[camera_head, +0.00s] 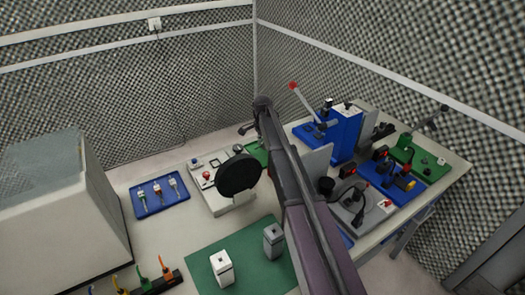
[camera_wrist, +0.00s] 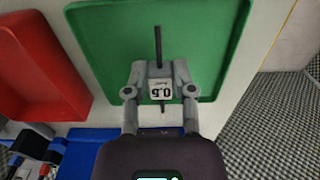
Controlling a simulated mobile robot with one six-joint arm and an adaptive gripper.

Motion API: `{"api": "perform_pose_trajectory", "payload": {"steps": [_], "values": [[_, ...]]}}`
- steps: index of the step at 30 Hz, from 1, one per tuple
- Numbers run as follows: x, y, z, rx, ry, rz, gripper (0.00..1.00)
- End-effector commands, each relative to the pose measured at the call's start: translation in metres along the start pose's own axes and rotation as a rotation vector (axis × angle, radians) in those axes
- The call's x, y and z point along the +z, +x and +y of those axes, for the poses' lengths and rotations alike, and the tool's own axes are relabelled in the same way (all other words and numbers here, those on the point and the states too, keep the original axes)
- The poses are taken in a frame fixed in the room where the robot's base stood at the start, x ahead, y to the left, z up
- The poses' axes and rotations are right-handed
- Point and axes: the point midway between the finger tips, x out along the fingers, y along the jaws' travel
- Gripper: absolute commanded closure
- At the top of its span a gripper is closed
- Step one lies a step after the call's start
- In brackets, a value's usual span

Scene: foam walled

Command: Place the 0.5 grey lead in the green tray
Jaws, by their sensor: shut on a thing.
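In the wrist view my gripper (camera_wrist: 160,85) is shut on the grey lead, a white block marked 0.5 (camera_wrist: 161,91) with a thin dark rod (camera_wrist: 158,45) running through it. The rod points away from me. The lead is over the green tray (camera_wrist: 215,45), whose raised rim shows around it. I cannot tell whether the lead touches the tray floor. In the head view a green patch (camera_head: 258,153) behind my arm looks like part of this tray; my arm hides the gripper and the lead there.
A red tray (camera_wrist: 35,65) lies left of the green tray, with blue equipment (camera_wrist: 120,140) nearer me. In the head view a blue tray with several connectors (camera_head: 160,196), a green mat (camera_head: 240,250) with two blocks, and blue and green fixtures (camera_head: 345,130) crowd the table.

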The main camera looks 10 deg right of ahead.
Motion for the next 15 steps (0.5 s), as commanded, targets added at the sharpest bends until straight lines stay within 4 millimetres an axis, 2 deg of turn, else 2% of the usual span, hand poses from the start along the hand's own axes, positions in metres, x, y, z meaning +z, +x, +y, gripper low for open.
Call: {"api": "perform_pose_trajectory", "payload": {"steps": [1, 6, 15], "values": [[0.000, 0.010, 0.001, 0.000, 0.000, 0.000, 1.00], [0.000, 0.024, 0.001, 0.000, 0.000, 0.000, 1.00], [0.000, 0.029, 0.001, 0.000, 0.000, 0.000, 1.00]]}}
